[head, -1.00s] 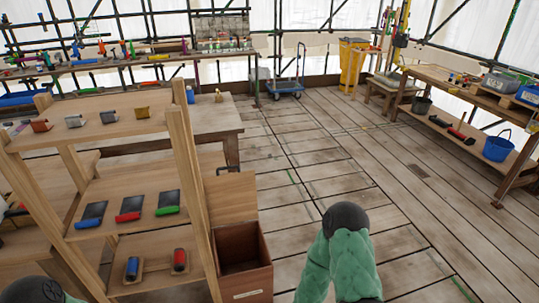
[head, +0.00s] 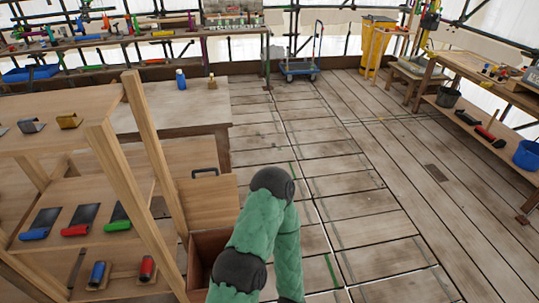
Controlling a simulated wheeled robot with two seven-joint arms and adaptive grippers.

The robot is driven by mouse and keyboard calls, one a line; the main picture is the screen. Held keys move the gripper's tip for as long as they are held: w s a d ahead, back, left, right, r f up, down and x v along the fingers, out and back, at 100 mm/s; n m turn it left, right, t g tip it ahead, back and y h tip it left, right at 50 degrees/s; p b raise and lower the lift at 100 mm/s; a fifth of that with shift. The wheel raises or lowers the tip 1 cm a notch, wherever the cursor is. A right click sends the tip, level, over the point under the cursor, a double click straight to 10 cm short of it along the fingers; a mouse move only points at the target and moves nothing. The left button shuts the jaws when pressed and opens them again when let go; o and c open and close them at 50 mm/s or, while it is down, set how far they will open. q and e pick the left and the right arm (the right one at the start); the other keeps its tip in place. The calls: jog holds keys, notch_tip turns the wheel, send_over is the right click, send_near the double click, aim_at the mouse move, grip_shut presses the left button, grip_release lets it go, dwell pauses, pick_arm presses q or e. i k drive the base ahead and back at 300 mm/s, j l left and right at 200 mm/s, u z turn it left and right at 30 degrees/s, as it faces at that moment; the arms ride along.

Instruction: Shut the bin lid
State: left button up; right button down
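The brown wooden bin (head: 196,262) stands on the floor beside the shelf rack, low in the head view. Its lighter wooden lid (head: 210,202) is open and tilted up at the back, with a dark handle (head: 205,171) on its top edge. My green-covered arm rises from the bottom edge and hides the right part of the bin. I cannot tell whether the arm touches the bin. Neither gripper is in view.
A wooden shelf rack (head: 155,155) with several small colored items stands left of the bin. A worktable (head: 160,110) is behind it. A bench (head: 490,72) stands at the right, with a blue bucket (head: 527,155) on its lower shelf. The plank floor (head: 370,190) between is clear.

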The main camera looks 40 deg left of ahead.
aim_at(211, 201)
jog(key=i+l+z, duration=0.1)
jog(key=i, duration=0.35)
jog(key=i+l+z, duration=0.1)
jog(key=i, duration=0.3)
jog(key=i+j+u, duration=0.15)
jog(key=i+u, duration=0.5)
jog(key=u, duration=0.15)
jog(key=i+u, duration=0.35)
jog(key=i+l+u, duration=0.25)
jog(key=u, duration=0.15)
jog(key=i, duration=0.1)
